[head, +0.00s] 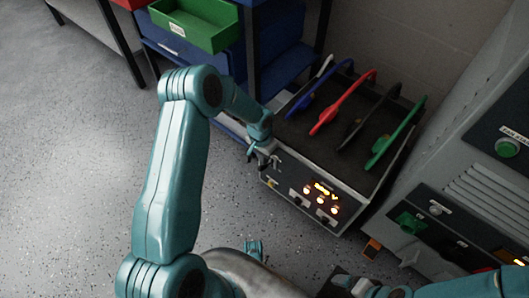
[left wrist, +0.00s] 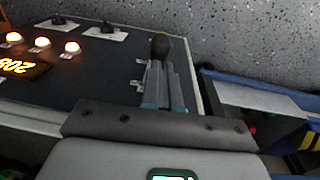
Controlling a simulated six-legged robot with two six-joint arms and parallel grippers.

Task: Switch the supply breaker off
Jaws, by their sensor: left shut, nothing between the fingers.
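The supply unit is a low box whose dark front panel (head: 318,195) carries lit orange lamps, a yellow display and small switches. My left gripper (head: 264,158) is at the left end of this panel. In the left wrist view its fingers (left wrist: 163,68) are shut with nothing between them. The panel's lamps (left wrist: 42,43) and display (left wrist: 22,68) are lit. My right gripper (head: 357,288) is partly in view at the bottom edge, its fingers unclear.
Red (head: 342,103), blue (head: 319,90), black and green (head: 396,133) handle-like pieces stand on the unit's top. A grey cabinet (head: 470,150) with a green button is at the right. Shelving with a green bin (head: 195,22) is behind. The floor at left is clear.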

